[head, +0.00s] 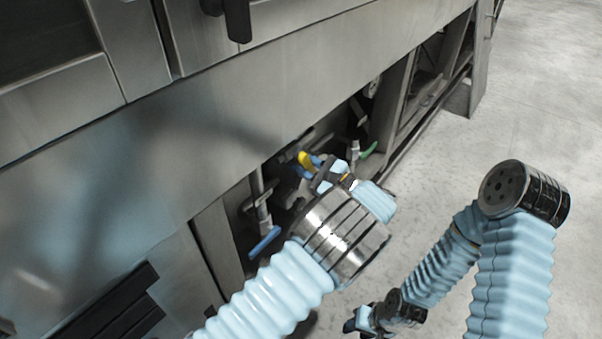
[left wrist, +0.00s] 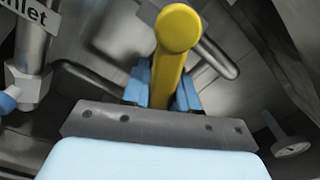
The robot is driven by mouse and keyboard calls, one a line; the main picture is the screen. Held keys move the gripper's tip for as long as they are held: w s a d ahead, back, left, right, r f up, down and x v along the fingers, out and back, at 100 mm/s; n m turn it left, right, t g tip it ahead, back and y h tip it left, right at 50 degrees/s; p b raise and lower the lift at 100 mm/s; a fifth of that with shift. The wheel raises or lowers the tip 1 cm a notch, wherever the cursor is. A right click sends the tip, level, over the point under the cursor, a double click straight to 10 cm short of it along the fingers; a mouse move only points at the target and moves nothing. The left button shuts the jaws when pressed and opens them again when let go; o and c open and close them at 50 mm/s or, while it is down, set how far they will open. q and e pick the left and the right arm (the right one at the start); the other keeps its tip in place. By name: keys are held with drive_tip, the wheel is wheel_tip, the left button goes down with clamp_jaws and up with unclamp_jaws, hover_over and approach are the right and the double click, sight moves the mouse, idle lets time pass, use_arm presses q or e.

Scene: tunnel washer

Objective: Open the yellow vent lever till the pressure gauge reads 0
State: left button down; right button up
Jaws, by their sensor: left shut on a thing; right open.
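The yellow vent lever (head: 305,160) shows in the head view just past my left gripper (head: 318,170), in an opening under the steel machine. In the left wrist view the lever (left wrist: 175,45) stands between the blue fingers of my left gripper (left wrist: 162,88), which is shut on it. Its rounded end points toward the camera. A pale round dial (left wrist: 292,146) on a stem, perhaps the pressure gauge, is at the lower right there; its reading is too small to tell. My right gripper (head: 358,322) is low at the bottom of the head view, open and away from the machine.
A blue handle (head: 265,243) and a green handle (head: 369,150) sit on pipes either side of the yellow lever. A pipe labelled "nlet" (left wrist: 32,50) is at left in the wrist view. Machine frame posts (head: 395,100) bound the opening. The floor (head: 540,100) at right is clear.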

use_arm(q)
drive_tip(key=shift+w+d+r+n+b, duration=0.15)
drive_tip(key=shift+w+d+n+b, duration=0.1)
drive_tip(key=shift+n+b, duration=0.35)
drive_tip(key=c, duration=1)
unclamp_jaws()
drive_tip(key=shift+o, duration=0.2)
